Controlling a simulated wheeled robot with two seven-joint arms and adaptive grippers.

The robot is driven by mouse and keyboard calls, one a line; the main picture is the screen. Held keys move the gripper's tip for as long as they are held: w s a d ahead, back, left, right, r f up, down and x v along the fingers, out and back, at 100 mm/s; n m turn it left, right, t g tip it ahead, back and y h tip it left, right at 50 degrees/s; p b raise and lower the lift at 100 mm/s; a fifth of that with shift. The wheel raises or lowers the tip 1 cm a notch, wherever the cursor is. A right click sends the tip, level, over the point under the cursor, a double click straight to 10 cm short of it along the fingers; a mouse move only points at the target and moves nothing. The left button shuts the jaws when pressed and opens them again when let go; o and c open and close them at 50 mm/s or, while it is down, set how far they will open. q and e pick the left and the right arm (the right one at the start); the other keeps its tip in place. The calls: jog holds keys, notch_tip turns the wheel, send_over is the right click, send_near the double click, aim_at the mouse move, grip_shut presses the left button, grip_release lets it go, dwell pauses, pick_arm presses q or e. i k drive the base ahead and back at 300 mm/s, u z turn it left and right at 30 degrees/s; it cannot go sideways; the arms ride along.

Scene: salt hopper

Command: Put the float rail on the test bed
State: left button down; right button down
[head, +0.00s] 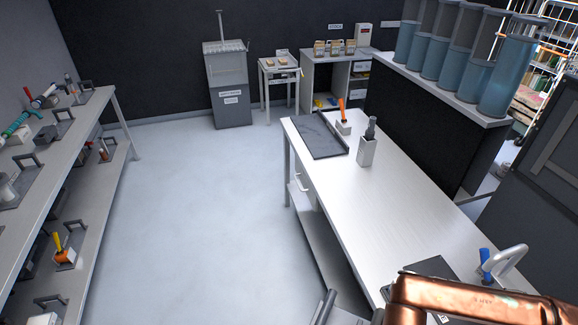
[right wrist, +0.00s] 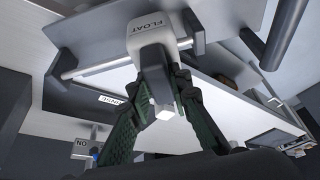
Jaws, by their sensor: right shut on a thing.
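In the right wrist view my right gripper (right wrist: 163,98), with green ribbed fingers, is shut on a white and grey block lettered FLOAT, the float rail (right wrist: 152,38). A grey rod stretches left from near the block; I cannot tell whether it belongs to the rail. In the head view my copper-coloured right arm crosses the lower right corner, and its gripper is out of sight. My left gripper is not in view. I cannot tell for sure which thing is the test bed; a dark flat plate (head: 319,136) lies on the far end of the white table (head: 400,205).
An orange-handled tool (head: 342,118) and a grey holder (head: 367,150) stand near that plate. A dark tray (head: 432,269) and a curved tap-like pipe (head: 508,262) are at the near end. Shelves (head: 110,108) line the left; the floor (head: 190,215) between is clear.

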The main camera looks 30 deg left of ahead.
aim_at(317, 135)
jog(key=u, duration=0.2)
jog(key=k, duration=0.25)
jog(key=u, duration=0.6)
jog(key=i, duration=1.25)
jog(key=u, duration=0.25)
jog(key=i, duration=2.05)
jog(key=u, duration=0.1)
